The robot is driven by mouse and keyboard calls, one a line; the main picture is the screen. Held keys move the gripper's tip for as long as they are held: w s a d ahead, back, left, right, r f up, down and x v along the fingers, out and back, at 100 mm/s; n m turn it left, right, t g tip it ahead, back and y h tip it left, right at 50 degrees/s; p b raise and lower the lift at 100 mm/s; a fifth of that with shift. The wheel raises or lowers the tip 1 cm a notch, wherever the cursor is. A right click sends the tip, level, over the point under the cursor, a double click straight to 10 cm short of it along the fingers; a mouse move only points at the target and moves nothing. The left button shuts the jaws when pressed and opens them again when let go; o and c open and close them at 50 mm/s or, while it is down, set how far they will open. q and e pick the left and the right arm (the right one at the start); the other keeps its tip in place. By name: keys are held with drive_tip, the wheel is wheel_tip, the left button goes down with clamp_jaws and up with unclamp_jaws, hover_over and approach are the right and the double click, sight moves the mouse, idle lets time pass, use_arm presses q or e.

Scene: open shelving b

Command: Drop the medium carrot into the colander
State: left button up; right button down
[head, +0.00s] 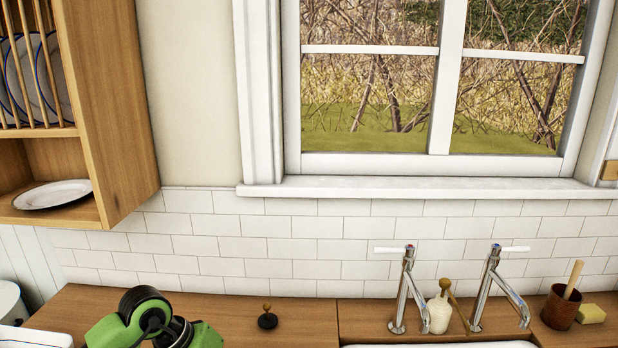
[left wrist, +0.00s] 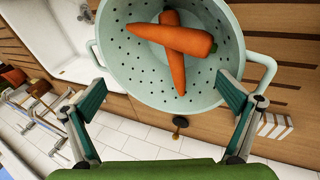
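The pale green colander (left wrist: 121,85), round with small holes and side handles, shows in the left wrist view. Two orange carrots lie crossed in it: one lengthwise (left wrist: 150,32) and one running down toward the near wall (left wrist: 176,72). I cannot tell which is the medium one. My left gripper (left wrist: 162,88) is open and empty, its two fingers spread wide near the colander's near rim. The carrots are beyond the fingertips and apart from them. In the head view only my green left arm shows, at the bottom left. My right gripper is in neither view.
A white sink (left wrist: 70,38) lies beside the colander. Two taps (head: 404,290) (head: 490,288), a small white bottle (head: 439,312) and a brown pot (head: 561,306) stand along the wall. A black plug (head: 267,319) sits on the wooden counter. A plate rack (head: 110,105) hangs upper left.

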use_arm(q)
drive_tip(key=v, duration=1.2)
drive_tip(key=shift+a, duration=0.1)
